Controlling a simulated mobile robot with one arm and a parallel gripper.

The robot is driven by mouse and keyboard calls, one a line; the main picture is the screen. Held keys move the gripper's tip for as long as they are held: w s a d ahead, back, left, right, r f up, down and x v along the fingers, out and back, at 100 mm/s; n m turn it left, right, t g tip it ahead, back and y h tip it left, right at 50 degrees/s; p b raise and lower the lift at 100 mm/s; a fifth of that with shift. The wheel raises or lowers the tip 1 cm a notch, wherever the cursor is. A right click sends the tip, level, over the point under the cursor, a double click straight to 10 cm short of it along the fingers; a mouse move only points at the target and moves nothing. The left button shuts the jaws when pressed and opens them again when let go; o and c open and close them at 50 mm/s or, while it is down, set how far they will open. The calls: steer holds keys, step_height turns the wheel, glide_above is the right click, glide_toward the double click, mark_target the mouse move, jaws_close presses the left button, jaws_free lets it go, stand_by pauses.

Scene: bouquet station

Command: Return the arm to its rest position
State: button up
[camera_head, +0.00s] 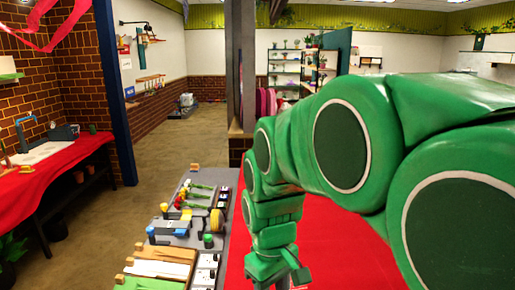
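My green arm fills the right half of the head view and reaches over the red surface. My gripper (278,279) points down at the bottom edge, to the right of the grey work strip. Its fingertips are cut off by the frame edge, so I cannot tell whether it is open or shut or whether it holds anything.
The grey work strip (228,181) carries flowers (188,197), a yellow roll (217,219) and wooden pieces (165,253). The red surface (345,262) beside it looks clear where visible. A pillar (241,70) stands behind. A red-draped side table (50,180) stands left.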

steer(key=s+d+f+m, duration=0.1)
steer(key=s+d+m, duration=0.3)
steer(key=s+d, duration=0.2)
steer(key=s+d+f+m, duration=0.1)
steer(key=s+d+m, duration=0.2)
steer(key=s+d, duration=0.3)
steer(key=s, duration=0.5)
steer(key=shift+m+g, duration=0.3)
steer(key=shift+m, duration=0.1)
